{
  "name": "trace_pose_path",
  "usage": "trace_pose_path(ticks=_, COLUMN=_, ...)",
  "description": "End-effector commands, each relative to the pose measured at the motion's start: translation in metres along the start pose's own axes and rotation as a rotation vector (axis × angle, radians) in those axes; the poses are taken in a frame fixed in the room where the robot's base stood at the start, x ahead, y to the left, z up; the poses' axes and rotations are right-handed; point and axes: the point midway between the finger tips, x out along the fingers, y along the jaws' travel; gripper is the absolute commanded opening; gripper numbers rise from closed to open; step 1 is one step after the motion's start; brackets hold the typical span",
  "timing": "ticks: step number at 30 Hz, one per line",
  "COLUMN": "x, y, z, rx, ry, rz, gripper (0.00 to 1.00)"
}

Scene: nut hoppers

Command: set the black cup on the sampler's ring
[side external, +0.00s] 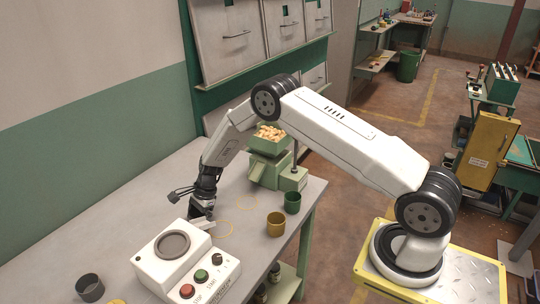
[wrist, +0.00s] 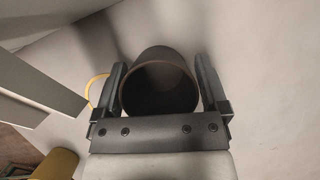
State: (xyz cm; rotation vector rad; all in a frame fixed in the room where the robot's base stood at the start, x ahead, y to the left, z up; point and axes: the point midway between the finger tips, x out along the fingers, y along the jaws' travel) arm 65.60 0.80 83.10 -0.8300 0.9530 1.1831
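The black cup (wrist: 160,85) sits between the two fingers of my gripper (wrist: 160,68) in the wrist view, its dark open mouth facing the camera. The fingers press close on both its sides. In the side view my gripper (side external: 201,207) points down just behind the sampler, and the cup is a small dark shape, mostly hidden there. The sampler (side external: 200,261) is a white box with buttons on its sloped front. Its ring (side external: 173,245), a round grey seat on top, is empty.
A yellow cup (side external: 276,225) and a green cup (side external: 292,203) stand at the table's right edge. A dark grey cup (side external: 89,287) stands at the front left. A green hopper (side external: 268,143) with nuts stands behind. The table's left side is clear.

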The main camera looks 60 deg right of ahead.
Motion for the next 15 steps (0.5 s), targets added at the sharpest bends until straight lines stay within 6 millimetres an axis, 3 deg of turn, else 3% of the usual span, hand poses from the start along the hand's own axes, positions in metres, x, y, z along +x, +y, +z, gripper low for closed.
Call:
trace_pose_path(ticks=1, x=-0.0001, y=0.0, z=0.0, rx=0.0, ry=0.0, rz=0.0, gripper=0.75)
trace_pose_path(ticks=6, x=-0.0001, y=0.0, z=0.0, rx=0.0, ry=0.0, rz=0.0, gripper=0.21)
trace_pose_path(ticks=8, x=-0.0004, y=-0.0002, z=0.0001, rx=0.0, ry=0.0, rz=-0.001, gripper=0.04)
trace_pose_path(ticks=15, x=-0.0013, y=-0.0004, z=0.0005, rx=0.0, ry=0.0, rz=-0.001, gripper=0.04)
